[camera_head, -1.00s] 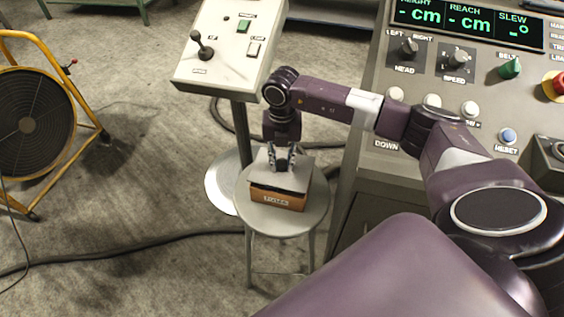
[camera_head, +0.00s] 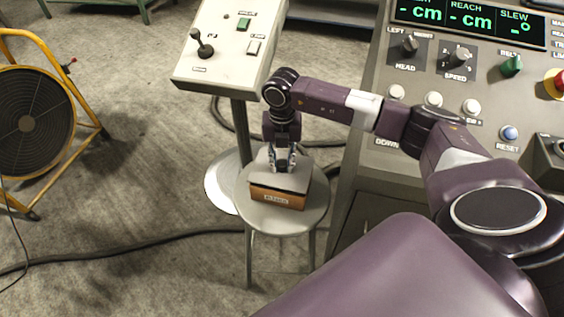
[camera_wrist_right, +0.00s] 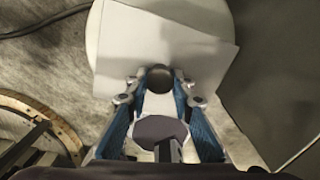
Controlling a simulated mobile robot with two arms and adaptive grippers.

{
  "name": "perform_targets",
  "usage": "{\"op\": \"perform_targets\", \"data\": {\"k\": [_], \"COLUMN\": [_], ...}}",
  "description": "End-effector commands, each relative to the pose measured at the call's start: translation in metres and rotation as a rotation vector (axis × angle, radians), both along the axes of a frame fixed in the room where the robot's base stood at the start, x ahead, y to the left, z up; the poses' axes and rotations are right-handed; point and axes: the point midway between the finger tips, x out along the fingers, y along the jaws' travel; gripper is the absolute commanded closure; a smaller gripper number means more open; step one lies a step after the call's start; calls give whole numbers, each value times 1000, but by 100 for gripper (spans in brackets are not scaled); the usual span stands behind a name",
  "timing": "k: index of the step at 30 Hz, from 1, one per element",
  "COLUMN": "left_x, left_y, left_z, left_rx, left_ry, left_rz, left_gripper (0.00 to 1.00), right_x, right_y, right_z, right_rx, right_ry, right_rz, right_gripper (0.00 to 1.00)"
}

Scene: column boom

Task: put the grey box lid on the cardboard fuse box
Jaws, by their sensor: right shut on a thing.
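The cardboard fuse box (camera_head: 277,199) sits on a round grey stool, its orange-brown front with a label facing me. The grey box lid (camera_head: 290,180) lies over the top of the box; whether it is seated all round cannot be told. My right gripper (camera_head: 282,168) points down from above, its fingers shut on the lid's dark round knob. In the right wrist view the knob (camera_wrist_right: 159,78) is between the fingertips, and the pale lid (camera_wrist_right: 190,50) spreads beyond it, hiding the box. My left gripper is not in view.
The round stool (camera_head: 258,220) stands between a pedestal with a joystick panel (camera_head: 222,62) and a large control console (camera_head: 385,170). A yellow-framed fan (camera_head: 30,125) is at the left. A black cable (camera_head: 150,241) crosses the floor.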

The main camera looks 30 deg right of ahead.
Motion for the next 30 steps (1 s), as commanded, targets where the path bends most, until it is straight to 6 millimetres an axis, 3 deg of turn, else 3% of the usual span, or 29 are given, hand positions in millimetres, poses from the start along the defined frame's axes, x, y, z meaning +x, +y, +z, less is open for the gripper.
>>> {"op": "perform_targets", "data": {"k": [30], "left_x": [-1], "left_y": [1], "left_z": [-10], "left_rx": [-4], "left_ry": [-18], "left_rz": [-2], "left_gripper": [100], "right_x": [0], "right_y": [1], "right_z": [-19], "right_rx": [0], "right_ry": [0], "right_rz": [0], "right_gripper": [100]}}
